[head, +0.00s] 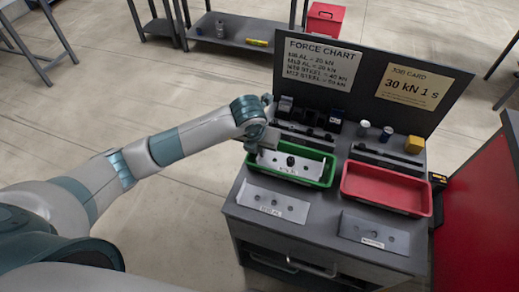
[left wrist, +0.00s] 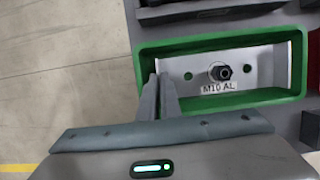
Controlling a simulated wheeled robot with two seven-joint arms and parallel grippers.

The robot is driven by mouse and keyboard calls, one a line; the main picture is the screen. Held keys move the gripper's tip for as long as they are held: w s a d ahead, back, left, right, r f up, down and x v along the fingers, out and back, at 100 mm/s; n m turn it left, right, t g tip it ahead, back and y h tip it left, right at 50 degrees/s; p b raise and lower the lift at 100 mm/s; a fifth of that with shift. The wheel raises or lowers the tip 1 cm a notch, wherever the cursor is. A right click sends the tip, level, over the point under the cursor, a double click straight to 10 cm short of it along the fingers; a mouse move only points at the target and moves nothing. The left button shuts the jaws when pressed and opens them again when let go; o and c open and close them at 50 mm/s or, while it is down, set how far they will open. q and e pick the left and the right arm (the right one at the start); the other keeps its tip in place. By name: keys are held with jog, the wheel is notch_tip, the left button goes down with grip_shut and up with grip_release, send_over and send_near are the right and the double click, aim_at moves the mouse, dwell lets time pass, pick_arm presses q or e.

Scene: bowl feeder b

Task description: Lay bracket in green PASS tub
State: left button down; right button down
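The pale metal bracket (head: 309,171) with a dark bolt fitting and an "M10 AL" label is in the green tub (head: 327,182), lying lengthwise between its walls. In the left wrist view the bracket (left wrist: 265,62) appears level inside the rim of the green tub (left wrist: 220,37). I cannot tell whether it touches the floor of the tub. My left gripper (head: 264,147) is at the bracket's left end. In the left wrist view its fingers (left wrist: 161,84) are close together around the bracket's left edge. My right gripper is not in view.
A red tub (head: 385,188) stands to the right, empty. Two more labelled brackets lie in front, at left (head: 272,203) and right (head: 374,233). Dark fixtures, small cylinders and a yellow block (head: 414,145) stand behind the tubs, before an upright board (head: 366,80) with cards.

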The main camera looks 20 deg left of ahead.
pick_arm(q)
jog(key=c, duration=2.3)
grip_release()
jog(key=shift+s+f, duration=0.1)
jog(key=shift+f, duration=0.05)
jog(key=shift+r+p, duration=0.6)
jog(key=shift+r, duration=0.25)
jog(key=shift+b+v, duration=1.6)
jog(key=shift+v, duration=4.2)
